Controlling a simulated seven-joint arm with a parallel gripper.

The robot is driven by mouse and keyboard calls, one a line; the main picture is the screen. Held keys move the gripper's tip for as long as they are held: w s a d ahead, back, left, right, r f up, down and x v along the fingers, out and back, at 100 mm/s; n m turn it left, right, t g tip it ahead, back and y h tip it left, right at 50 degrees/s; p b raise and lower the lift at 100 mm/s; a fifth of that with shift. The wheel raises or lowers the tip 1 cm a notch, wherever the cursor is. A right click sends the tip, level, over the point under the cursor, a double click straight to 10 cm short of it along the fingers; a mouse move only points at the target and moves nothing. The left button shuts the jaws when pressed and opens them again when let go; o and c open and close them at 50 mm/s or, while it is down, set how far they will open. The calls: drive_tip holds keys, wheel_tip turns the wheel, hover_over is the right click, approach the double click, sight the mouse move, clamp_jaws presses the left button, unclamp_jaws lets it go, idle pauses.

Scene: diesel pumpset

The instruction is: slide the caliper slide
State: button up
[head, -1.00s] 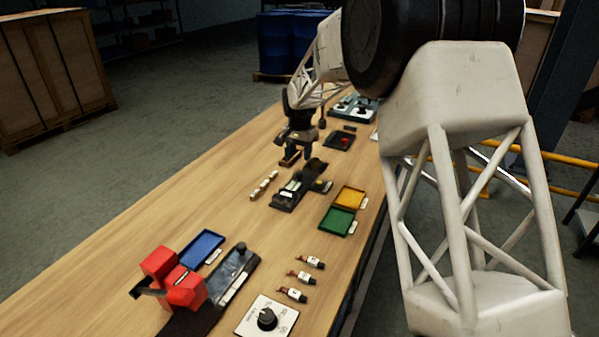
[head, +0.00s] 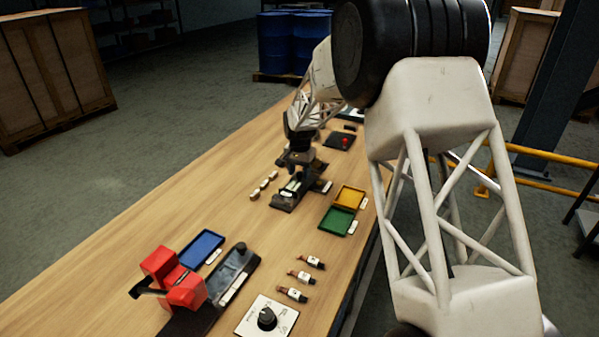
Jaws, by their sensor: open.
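A dark fixture with a pale, silvery top (head: 289,192) sits on the bench near the middle of the head view. I take it for the caliper, but its slide is too small to tell apart. My gripper (head: 296,174) is open and points down at the far end of this fixture, overlapping it in the picture. The gripper hides that end, and I cannot tell whether the fingers touch it or are around any part of it.
Several small pale cylinders (head: 264,186) lie left of the fixture. A yellow tray (head: 350,196) and a green tray (head: 338,221) lie to its right. Nearer are a blue tray (head: 201,249), a red vise-like device (head: 175,280) and a dial panel (head: 267,316). The bench's left side is clear.

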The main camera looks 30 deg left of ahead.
drive_tip(key=shift+f, duration=0.1)
clamp_jaws()
drive_tip(key=shift+w, duration=1.5)
unclamp_jaws()
wheel_tip(320, 180, up, 8)
